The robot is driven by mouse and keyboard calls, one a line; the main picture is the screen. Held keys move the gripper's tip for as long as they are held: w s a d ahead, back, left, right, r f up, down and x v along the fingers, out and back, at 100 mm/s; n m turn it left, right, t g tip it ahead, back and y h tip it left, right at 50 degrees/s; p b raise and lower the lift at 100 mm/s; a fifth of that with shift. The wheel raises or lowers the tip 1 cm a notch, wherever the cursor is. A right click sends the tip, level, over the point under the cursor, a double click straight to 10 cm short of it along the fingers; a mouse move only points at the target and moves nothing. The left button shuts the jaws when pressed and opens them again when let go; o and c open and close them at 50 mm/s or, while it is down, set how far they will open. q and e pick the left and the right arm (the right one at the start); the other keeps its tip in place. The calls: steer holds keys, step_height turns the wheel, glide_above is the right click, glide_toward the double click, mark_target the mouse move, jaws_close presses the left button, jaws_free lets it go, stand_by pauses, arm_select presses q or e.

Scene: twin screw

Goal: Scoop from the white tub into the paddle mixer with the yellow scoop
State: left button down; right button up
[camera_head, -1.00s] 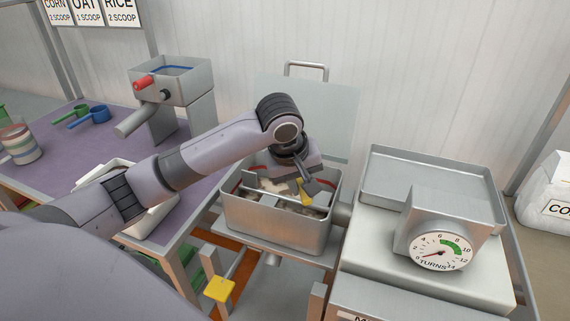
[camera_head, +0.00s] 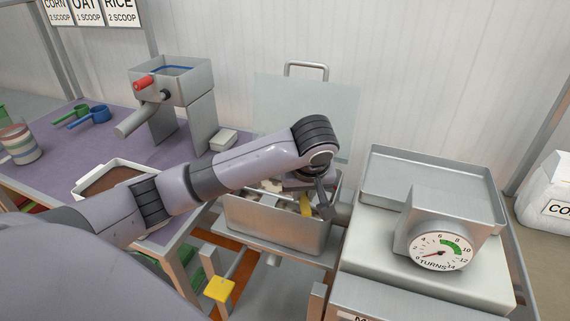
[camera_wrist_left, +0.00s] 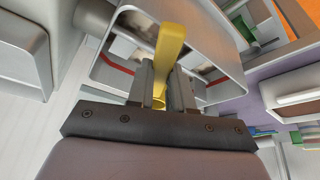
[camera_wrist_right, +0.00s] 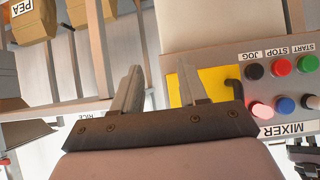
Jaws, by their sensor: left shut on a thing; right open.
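The white tub (camera_head: 119,162), with brown material inside, stands on the purple table and is partly hidden by my left arm. The paddle mixer (camera_head: 275,229) is an open grey metal trough; pale and brown contents show in it. My left gripper (camera_head: 320,198) is over the right part of the trough, shut on the yellow scoop (camera_head: 306,206). In the left wrist view the scoop (camera_wrist_left: 171,45) runs from between the fingers over the mixer opening; its bowl contents cannot be made out. My right gripper (camera_wrist_right: 163,88) is open and empty, near the mixer's button panel (camera_wrist_right: 280,85).
A raised lid (camera_head: 320,100) stands behind the trough. A turns dial (camera_head: 440,250) and metal tray (camera_head: 425,185) are at right. A hand mill (camera_head: 172,85), blue scoop (camera_head: 95,115), striped jar (camera_head: 20,143) and small white box (camera_head: 223,139) are on the table.

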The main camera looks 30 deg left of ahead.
arm_select(q)
steer(key=shift+r, duration=1.5)
